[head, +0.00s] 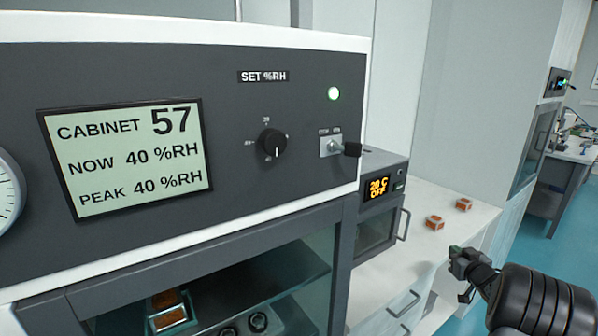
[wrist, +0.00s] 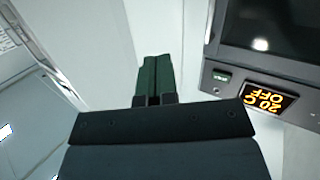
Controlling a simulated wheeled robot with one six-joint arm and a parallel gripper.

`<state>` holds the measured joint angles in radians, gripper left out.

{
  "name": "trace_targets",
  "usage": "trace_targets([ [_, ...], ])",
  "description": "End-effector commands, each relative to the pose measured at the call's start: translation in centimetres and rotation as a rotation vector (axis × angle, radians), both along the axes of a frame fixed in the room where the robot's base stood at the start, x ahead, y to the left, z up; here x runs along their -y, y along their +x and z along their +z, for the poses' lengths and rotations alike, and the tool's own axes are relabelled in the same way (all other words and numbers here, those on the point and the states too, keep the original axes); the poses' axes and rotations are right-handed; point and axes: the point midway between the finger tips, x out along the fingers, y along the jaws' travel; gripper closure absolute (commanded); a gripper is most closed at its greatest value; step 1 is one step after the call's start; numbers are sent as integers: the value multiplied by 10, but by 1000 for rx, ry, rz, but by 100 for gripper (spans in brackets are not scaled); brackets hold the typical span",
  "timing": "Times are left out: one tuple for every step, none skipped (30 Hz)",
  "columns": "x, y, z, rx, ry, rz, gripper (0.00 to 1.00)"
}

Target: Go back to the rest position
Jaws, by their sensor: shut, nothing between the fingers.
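My gripper (head: 455,252) is at the lower right of the head view, at the end of my dark arm. It is in front of the white bench and apart from everything there. In the wrist view its two green fingers (wrist: 153,80) are together with nothing between them.
A dark humidity cabinet (head: 230,90) reading 40 %RH, with a knob (head: 272,142) and a toggle switch (head: 345,148), fills the left. Behind it stands a small oven (head: 384,225) showing 20 C OFF. Two orange-brown blocks (head: 434,223) lie on the white bench (head: 425,192). Open blue floor is at right.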

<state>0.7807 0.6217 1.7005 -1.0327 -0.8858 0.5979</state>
Motion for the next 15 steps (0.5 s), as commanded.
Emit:
trace_targets([
  [11, -8, -22, -81, -2, -84, 100],
  [18, -15, -33, -135, -5, -141, 100],
  [25, -27, -43, -211, -10, -220, 100],
  [27, -36, -49, -271, -12, -274, 100],
  [26, -44, -54, -333, -14, -322, 100],
  [21, -57, -58, -417, -13, -378, 100],
  [14, -66, -59, -480, -9, -412, 100],
  [5, -76, -60, -543, -2, -442, 100],
  [-11, -89, -59, -626, 9, -470, 100],
  [-25, -99, -58, -689, 17, -485, 100],
  [-41, -110, -56, -753, 30, -494, 100],
  [-66, -125, -53, -836, 50, -497, 100],
  [-86, -138, -50, -898, 65, -491, 100],
  [-107, -150, -47, -957, 82, -479, 100],
  [-135, -166, -42, -1027, 102, -458, 100],
])
